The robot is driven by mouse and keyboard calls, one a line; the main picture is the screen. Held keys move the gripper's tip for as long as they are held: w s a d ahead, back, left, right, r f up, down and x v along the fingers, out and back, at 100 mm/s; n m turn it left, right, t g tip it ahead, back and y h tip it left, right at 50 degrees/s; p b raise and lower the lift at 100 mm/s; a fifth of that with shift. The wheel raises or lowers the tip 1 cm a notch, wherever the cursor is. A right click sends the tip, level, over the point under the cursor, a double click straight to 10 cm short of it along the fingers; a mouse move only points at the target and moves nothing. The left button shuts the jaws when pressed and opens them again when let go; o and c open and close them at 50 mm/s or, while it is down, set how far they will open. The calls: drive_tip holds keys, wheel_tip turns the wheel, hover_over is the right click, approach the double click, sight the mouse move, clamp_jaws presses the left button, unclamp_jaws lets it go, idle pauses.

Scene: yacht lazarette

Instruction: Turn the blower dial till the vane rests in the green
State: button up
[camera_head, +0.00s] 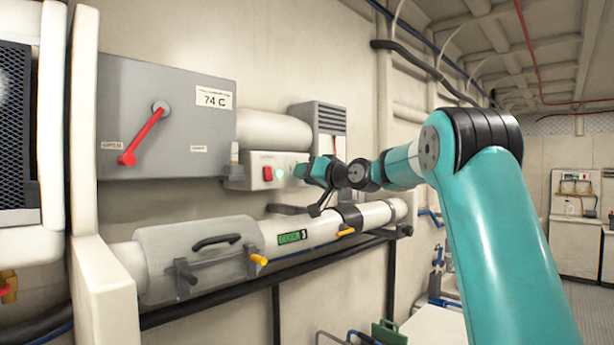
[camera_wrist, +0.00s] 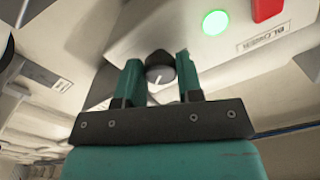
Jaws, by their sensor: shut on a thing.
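The blower control box (camera_head: 255,172) is pale, on the wall, with a red switch (camera_head: 267,173) and a lit green lamp (camera_head: 280,172). In the wrist view its label shows beside the red switch (camera_wrist: 268,8) and green lamp (camera_wrist: 215,22). The blower dial (camera_wrist: 160,68) is a dark round knob with a white pointer line. My gripper (camera_wrist: 158,78) is shut on it, one teal finger on each side. In the head view my gripper (camera_head: 302,172) is at the box's right end and hides the dial. No vane or green band can be made out clearly.
A grey louvred vent (camera_head: 322,122) with a thin red mark is above my gripper. A white pipe (camera_head: 375,215) with clamps and a green label runs below. A grey cabinet (camera_head: 180,95) with a red lever (camera_head: 143,137) is at left.

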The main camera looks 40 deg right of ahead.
drive_tip(key=shift+m, duration=0.5)
drive_tip(key=o, duration=0.9)
drive_tip(key=s+b, duration=0.2)
drive_tip(key=s, duration=0.3)
drive_tip(key=s+d+b, duration=0.1)
drive_tip(key=s+b, duration=0.2)
drive_tip(key=s, duration=0.3)
drive_tip(key=s+d+b, duration=0.1)
drive_tip(key=s+b, duration=0.1)
drive_tip(key=s, duration=0.4)
drive_tip(key=shift+s+d+b, duration=0.15)
drive_tip(key=shift+b, duration=0.25)
